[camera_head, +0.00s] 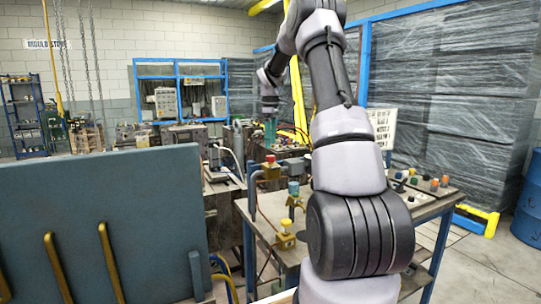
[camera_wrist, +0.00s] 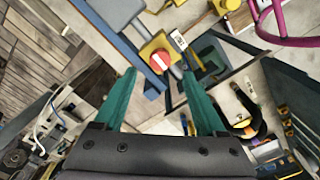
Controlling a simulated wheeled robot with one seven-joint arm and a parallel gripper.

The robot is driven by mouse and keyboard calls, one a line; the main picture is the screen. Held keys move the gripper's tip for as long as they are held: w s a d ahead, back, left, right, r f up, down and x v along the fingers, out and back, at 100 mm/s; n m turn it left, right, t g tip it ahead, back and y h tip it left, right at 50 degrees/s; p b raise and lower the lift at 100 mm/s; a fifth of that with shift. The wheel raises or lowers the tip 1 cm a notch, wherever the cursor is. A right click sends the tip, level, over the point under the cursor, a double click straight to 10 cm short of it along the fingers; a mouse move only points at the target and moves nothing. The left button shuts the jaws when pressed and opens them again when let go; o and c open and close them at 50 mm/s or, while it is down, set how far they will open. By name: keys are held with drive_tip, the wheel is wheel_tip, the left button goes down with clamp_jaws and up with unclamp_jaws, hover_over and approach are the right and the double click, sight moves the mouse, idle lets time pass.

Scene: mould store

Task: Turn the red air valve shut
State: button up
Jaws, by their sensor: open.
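A red round knob with a white bar across it (camera_wrist: 161,60) sits on a yellow body in the wrist view; it looks like the red air valve. In the head view a red-topped fitting on a yellowish body (camera_head: 270,160) stands at the bench's back left, apparently the same one. My gripper (camera_head: 270,133) points down above and behind it in that view. In the wrist view its green fingers (camera_wrist: 160,80) are apart, with the knob in view beyond and between their tips. Nothing is held, and I see no contact with the knob.
Yellow-topped (camera_head: 286,226) and teal-topped (camera_head: 293,187) fittings stand on the bench (camera_head: 262,222). A panel with coloured knobs (camera_head: 428,184) is at its right. A large blue-grey board (camera_head: 100,215) fills the left foreground. A magenta ring (camera_wrist: 292,41) shows top right in the wrist view.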

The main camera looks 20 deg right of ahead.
sight(271, 160)
wheel_tip(271, 160, down, 6)
drive_tip(key=shift+f, duration=0.1)
clamp_jaws()
